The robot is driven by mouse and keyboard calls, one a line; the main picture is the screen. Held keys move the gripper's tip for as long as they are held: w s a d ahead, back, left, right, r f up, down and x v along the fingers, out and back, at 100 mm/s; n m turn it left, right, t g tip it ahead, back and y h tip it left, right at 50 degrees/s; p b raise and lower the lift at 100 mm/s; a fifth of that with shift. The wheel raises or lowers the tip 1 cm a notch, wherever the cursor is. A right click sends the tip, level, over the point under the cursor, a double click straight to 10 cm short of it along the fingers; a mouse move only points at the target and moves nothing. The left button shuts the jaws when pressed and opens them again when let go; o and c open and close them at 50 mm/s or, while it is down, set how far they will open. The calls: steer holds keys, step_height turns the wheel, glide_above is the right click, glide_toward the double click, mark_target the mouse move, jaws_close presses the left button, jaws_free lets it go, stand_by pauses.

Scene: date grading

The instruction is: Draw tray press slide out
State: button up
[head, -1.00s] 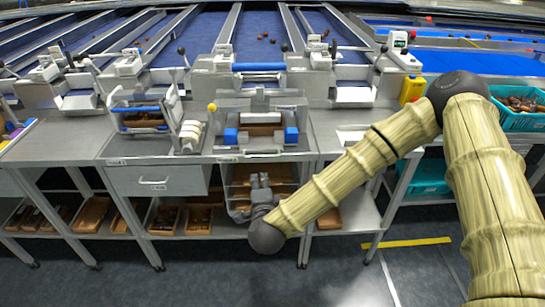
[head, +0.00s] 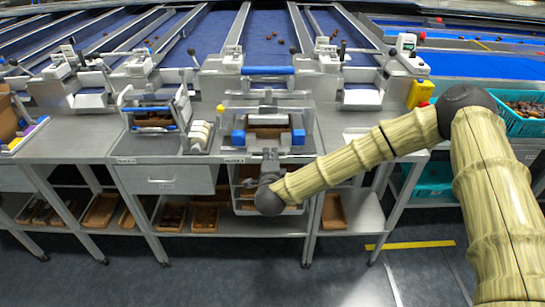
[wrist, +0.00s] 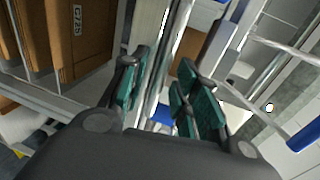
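The tray press (head: 268,118) is a grey metal fixture with a blue block on each side, a yellow knob at its left, and a brown tray (head: 268,131) inside. It stands at the bench's front edge. My gripper (head: 270,155) is just below and in front of the press, at the bench front, and hides part of that front and any slide handle there. In the wrist view my gripper (wrist: 160,92) has its green-padded fingers apart. A bright metal strip (wrist: 163,65) shows between them; I cannot tell whether they touch it.
A second press-like fixture (head: 155,115) stands to the left above a closed grey drawer (head: 166,181). Brown boxes (head: 204,218) sit on the lower shelf, and they fill the wrist view's upper left (wrist: 70,40). Teal crates (head: 525,122) stand at the right. The floor in front is clear.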

steer(key=shift+w+f, duration=0.1)
steer(key=shift+w, duration=0.25)
